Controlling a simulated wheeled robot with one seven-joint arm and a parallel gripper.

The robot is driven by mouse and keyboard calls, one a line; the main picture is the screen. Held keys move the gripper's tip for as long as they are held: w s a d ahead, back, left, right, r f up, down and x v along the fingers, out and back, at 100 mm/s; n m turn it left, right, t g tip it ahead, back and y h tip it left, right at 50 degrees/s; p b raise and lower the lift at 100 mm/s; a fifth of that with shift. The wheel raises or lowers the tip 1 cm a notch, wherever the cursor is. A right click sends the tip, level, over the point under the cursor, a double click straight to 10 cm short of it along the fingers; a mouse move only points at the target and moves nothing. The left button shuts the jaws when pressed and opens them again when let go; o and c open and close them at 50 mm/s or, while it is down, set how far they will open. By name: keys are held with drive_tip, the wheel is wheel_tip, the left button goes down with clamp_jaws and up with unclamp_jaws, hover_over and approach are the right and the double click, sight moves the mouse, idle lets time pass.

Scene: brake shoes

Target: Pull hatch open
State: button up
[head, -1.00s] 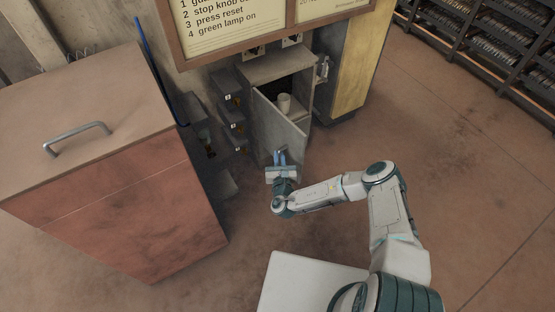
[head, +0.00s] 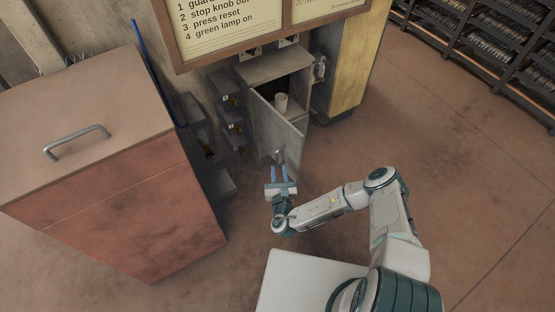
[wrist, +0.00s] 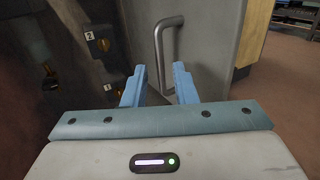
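The hatch (head: 275,128) is a grey door on a small grey cabinet. The hatch carries a grey bar handle, seen upright in the wrist view (wrist: 165,50) and small in the head view (head: 279,156). My gripper (head: 280,174) is just in front of the handle.
A red-brown cabinet (head: 120,215) with a bar handle on top stands at the left. Small numbered boxes with knobs (head: 231,128) are on the wall left of the hatch. A yellow cabinet (head: 357,62) stands to the right. The floor at right is clear.

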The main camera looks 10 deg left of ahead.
drive_tip(key=v, duration=0.6)
drive_tip(key=shift+s, duration=0.25)
drive_tip(key=shift+d, duration=0.15)
drive_tip(key=w+a+r+n+g+y+p, duration=0.2)
drive_tip(key=r+n+y, duration=0.35)
drive_tip(key=r, duration=0.35)
drive_tip(key=w+a+r+n+g+y+p, duration=0.15)
drive_tip(key=r+n+y, duration=0.25)
drive_tip(key=r+y, duration=0.45)
drive_tip(key=s+r+n+g+p, duration=0.1)
drive_tip(key=s+r+n+g, duration=0.3)
drive_tip(key=r+n+g, duration=0.45)
drive_tip(key=s+r+n+g+p, duration=0.1)
drive_tip(key=s+r+n+g, duration=0.3)
drive_tip(key=r+n+g, duration=0.4)
drive_tip(key=s+d+r+n+t+h+p, duration=0.2)
drive_tip(key=s+d+r+h, duration=0.1)
drive_tip(key=d+r+h, duration=0.3)
drive_tip(key=s+d+r+n+t+h+p, duration=0.1)
drive_tip(key=s+d+r+n+h+p, duration=0.1)
drive_tip(key=d+r+h, duration=0.4)
drive_tip(key=s+d+r+n+t+h+p, duration=0.2)
drive_tip(key=s+d+r+h, duration=0.4)
drive_tip(key=d+r, duration=0.6)
drive_tip(key=d+h+p, duration=0.1)
drive_tip(key=d, duration=0.4)
drive_tip(key=shift+r+t+p, duration=0.3)
drive_tip(key=shift+r+p, duration=0.05)
drive_tip(key=shift+r, duration=0.05)
